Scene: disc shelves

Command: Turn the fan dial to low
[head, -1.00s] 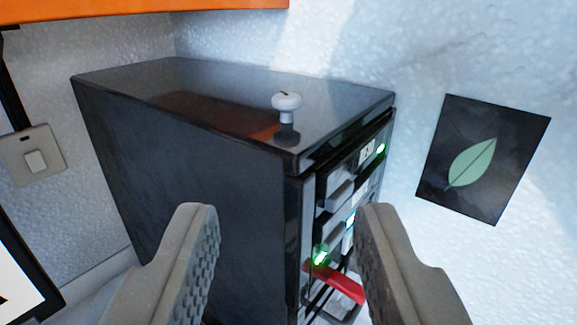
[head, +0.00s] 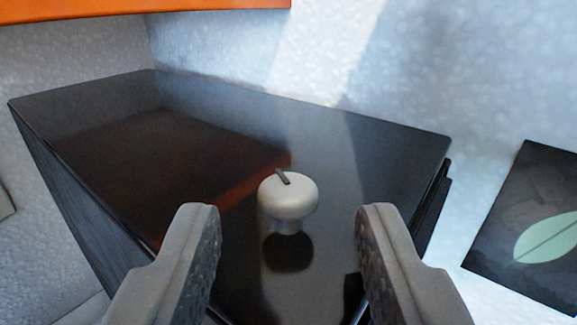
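The fan dial (head: 288,198) is a pale grey, mushroom-shaped knob with a dark pointer mark on its top. It stands upright on the glossy black top of a dark cabinet (head: 390,150). The mark points up and slightly left in the picture. My gripper (head: 288,225) is open and empty, with one grey finger on each side of the dial in the picture. Clear gaps show between the dial and both fingers, and neither appears to touch it. No low label or setting scale is visible around the dial.
A pale textured wall (head: 420,60) stands behind the cabinet. A dark poster with a green leaf (head: 548,237) hangs at the right. An orange panel (head: 120,8) crosses the upper left. The cabinet top around the dial is clear.

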